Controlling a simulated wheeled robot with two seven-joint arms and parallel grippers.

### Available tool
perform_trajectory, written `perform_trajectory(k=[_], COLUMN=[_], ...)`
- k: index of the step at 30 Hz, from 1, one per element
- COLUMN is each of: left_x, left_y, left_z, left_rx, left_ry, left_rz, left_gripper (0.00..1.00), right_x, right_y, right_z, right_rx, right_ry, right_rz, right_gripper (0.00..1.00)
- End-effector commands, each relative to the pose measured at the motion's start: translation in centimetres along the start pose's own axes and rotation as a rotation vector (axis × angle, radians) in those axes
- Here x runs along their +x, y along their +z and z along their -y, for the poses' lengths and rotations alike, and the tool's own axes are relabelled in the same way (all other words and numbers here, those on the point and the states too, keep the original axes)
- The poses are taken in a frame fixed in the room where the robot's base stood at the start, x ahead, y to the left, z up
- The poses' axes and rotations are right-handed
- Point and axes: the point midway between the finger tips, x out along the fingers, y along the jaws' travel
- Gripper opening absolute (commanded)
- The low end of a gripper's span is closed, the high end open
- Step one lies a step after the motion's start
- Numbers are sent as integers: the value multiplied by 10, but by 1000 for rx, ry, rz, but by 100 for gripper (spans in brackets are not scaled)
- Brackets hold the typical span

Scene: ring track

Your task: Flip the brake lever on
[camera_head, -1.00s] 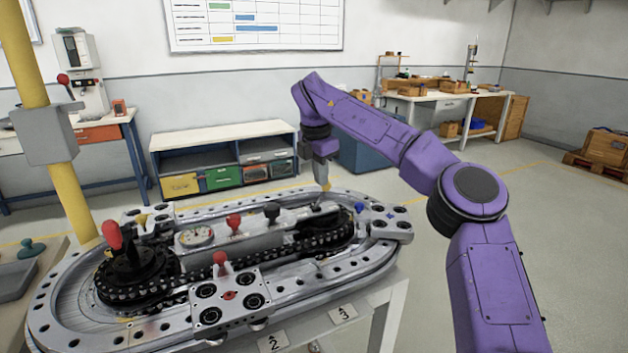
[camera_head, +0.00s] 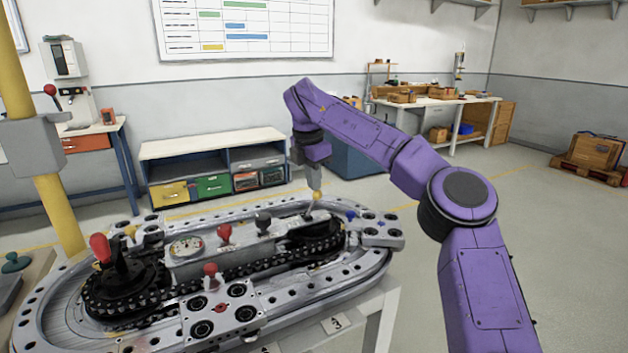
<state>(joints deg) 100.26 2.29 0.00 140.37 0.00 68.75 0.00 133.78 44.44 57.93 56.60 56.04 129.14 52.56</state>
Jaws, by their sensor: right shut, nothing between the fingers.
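The ring track (camera_head: 345,283) fills the lower left of the head view, with a grey central panel (camera_head: 195,268). The panel carries a gauge, a red knob (camera_head: 224,232), a dark knob (camera_head: 263,220) and, at its right end, a small pale metal lever (camera_head: 308,211). I cannot tell for sure that this is the brake lever. My right gripper (camera_head: 316,191) points down just above the lever, shut and empty. A yellow spot shows at its tip; contact with the lever is unclear. My left gripper is not in view.
Red-knobbed carriage (camera_head: 220,309) sits on the front of the track, and a tall red-topped handle (camera_head: 101,248) stands at the left sprocket. A yellow post (camera_head: 60,215) rises behind the left end.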

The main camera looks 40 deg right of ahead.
Motion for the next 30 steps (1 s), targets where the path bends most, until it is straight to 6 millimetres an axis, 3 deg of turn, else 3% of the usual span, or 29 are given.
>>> perform_trajectory(k=[6, 12, 30], left_x=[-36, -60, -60], left_y=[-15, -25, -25], left_z=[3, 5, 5], left_rx=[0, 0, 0], left_ry=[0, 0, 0], left_rz=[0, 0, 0], left_gripper=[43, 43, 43], right_x=[-51, -87, -89], right_y=[4, 6, 5], right_z=[-3, -4, -3], right_rx=[-1, -2, -2], right_ry=[2, 1, 1], right_rz=[-1, 0, -1], right_gripper=[0, 0, 0])
